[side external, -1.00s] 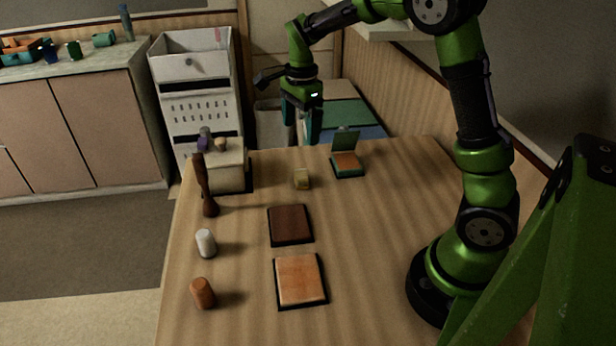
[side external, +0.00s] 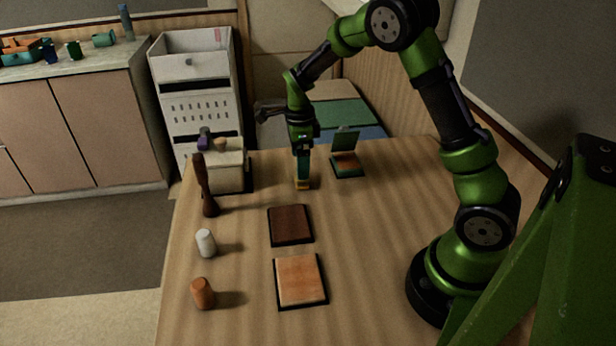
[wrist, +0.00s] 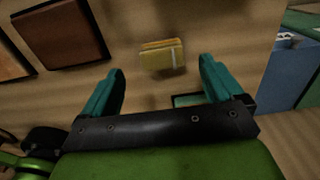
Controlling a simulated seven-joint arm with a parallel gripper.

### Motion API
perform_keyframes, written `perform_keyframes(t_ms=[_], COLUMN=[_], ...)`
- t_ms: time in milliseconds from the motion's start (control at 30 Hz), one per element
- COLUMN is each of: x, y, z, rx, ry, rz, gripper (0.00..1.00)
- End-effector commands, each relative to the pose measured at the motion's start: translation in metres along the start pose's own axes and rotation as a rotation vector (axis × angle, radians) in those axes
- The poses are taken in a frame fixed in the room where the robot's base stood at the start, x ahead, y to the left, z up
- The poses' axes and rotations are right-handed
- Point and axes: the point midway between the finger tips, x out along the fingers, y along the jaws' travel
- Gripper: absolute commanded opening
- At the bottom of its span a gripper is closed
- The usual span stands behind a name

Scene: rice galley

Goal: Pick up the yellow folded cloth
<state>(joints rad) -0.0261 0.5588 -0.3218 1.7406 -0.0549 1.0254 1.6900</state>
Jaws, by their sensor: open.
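The yellow folded cloth (wrist: 161,58) is a small block with a pale stripe, lying on the wooden table. In the wrist view it sits just beyond and between the two teal fingers of my gripper (wrist: 160,80), which are spread apart. In the side external view my gripper (side external: 303,178) points down at the cloth (side external: 303,186) and hides most of it. The gap between the fingers looks empty; whether a finger touches the cloth I cannot tell.
A small open box with a green lid (side external: 346,160) stands right of my gripper. A dark brown square (side external: 290,225) and an orange square (side external: 300,280) lie nearer. A pepper mill (side external: 203,185), a white cylinder (side external: 206,243) and an orange cylinder (side external: 203,293) stand left.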

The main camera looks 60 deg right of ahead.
Motion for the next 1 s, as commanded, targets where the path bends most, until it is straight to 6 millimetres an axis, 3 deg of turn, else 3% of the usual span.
perform_keyframes(t_ms=[400,700,1000], x=[0.049,0.054,0.054], y=[-0.002,-0.002,-0.002], z=[-0.003,-0.003,-0.003], rx=[0.000,0.000,0.000], ry=[0.001,0.000,0.000], rz=[0.002,0.000,0.000], gripper=[0.94,0.94,0.49])
